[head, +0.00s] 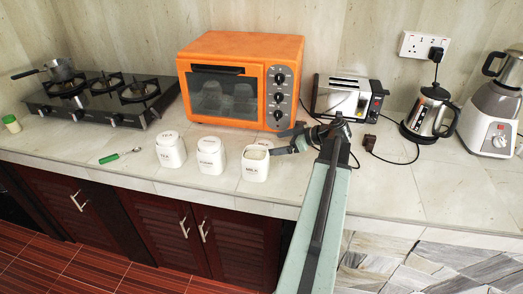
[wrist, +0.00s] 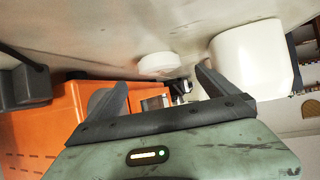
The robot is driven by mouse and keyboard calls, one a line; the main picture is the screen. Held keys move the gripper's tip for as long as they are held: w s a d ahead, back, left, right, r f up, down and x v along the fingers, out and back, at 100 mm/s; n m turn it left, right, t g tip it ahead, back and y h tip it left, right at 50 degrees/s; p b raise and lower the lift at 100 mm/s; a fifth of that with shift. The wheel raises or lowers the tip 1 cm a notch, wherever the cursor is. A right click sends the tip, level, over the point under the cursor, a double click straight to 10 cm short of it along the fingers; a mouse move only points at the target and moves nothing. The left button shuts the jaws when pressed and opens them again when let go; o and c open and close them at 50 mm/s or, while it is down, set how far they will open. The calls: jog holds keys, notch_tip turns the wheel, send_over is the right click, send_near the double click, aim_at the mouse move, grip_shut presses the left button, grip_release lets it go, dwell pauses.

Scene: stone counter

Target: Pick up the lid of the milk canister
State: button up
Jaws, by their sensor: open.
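The white milk canister (head: 255,166) stands at the right end of a row of three, and its top looks uncovered. A white round lid (head: 264,143) shows just behind it, partly hidden. In the wrist view, the lid (wrist: 157,65) lies on the counter, apart from a white canister (wrist: 250,65) on the right. My gripper (head: 274,143) is open and low over the counter, reaching left behind the milk canister. In the wrist view, the lid appears ahead of my open fingers (wrist: 163,85), between their tips, with nothing held.
The tea canister (head: 170,150) and a middle canister (head: 210,157) stand to the left. The orange oven (head: 238,80) is close behind. A toaster (head: 345,95), kettle (head: 430,112) and blender (head: 490,115) stand to the right.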

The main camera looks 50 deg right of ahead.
aim_at(267, 144)
jog(key=b+x, duration=0.2)
jog(key=x, duration=0.3)
jog(key=shift+w+f, duration=0.1)
jog(key=shift+w, duration=0.05)
jog(key=c, duration=1.5)
jog(key=shift+r, duration=0.25)
notch_tip(267, 144, up, 28)
jog(key=p, duration=2.7)
jog(key=shift+p, duration=0.4)
